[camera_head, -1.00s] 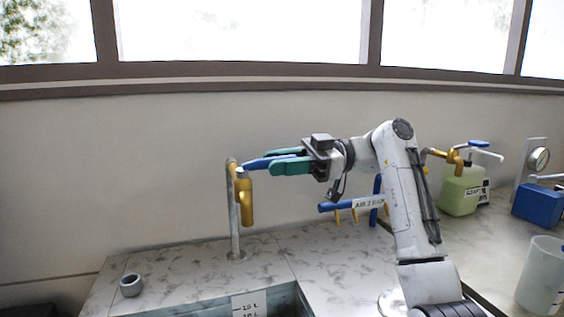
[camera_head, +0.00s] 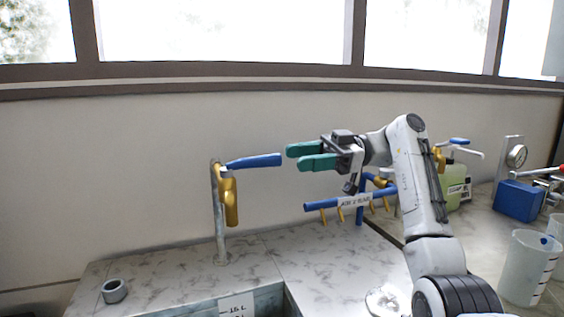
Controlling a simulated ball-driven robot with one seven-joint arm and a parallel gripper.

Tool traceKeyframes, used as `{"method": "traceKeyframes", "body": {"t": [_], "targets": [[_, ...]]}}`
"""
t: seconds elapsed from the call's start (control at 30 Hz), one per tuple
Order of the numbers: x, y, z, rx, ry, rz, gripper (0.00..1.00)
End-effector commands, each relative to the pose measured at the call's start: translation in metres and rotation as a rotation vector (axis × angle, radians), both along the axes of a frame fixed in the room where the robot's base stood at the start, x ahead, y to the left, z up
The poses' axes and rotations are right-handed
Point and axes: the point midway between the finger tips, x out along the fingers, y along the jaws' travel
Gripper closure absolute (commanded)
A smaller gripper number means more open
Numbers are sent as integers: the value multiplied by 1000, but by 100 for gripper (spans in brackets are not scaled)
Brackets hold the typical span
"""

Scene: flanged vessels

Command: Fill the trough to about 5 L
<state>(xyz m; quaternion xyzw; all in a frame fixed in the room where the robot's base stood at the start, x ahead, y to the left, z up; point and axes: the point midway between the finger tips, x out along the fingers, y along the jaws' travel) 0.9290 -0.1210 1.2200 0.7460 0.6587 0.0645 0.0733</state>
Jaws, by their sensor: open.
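The trough (camera_head: 262,299) is sunk in the marble-look counter at the bottom of the view, mostly cut off by the frame edge. A white level scale (camera_head: 236,306) with litre marks stands on its wall; the water level is hidden. A brass tap (camera_head: 231,200) on a grey standpipe rises behind the trough. Its blue lever (camera_head: 254,161) points right. No stream shows below the spout. My gripper (camera_head: 301,157) has teal fingers, is open and empty, and sits just right of the lever's tip, apart from it.
A grey ring (camera_head: 114,291) lies on the counter at left. A blue manifold with a label (camera_head: 354,199) and small brass outlets is behind my arm. At right are a green bottle (camera_head: 455,184), a blue box (camera_head: 519,201), a gauge (camera_head: 517,156) and a clear measuring jug (camera_head: 529,267).

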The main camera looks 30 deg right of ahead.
Motion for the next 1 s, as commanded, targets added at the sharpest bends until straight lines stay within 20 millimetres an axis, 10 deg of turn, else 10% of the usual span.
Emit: {"method": "traceKeyframes", "body": {"t": [0.83,1.0], "targets": [[-3,-27,1,0,1,0,50],[-3,-27,25,0,0,0,50]]}}
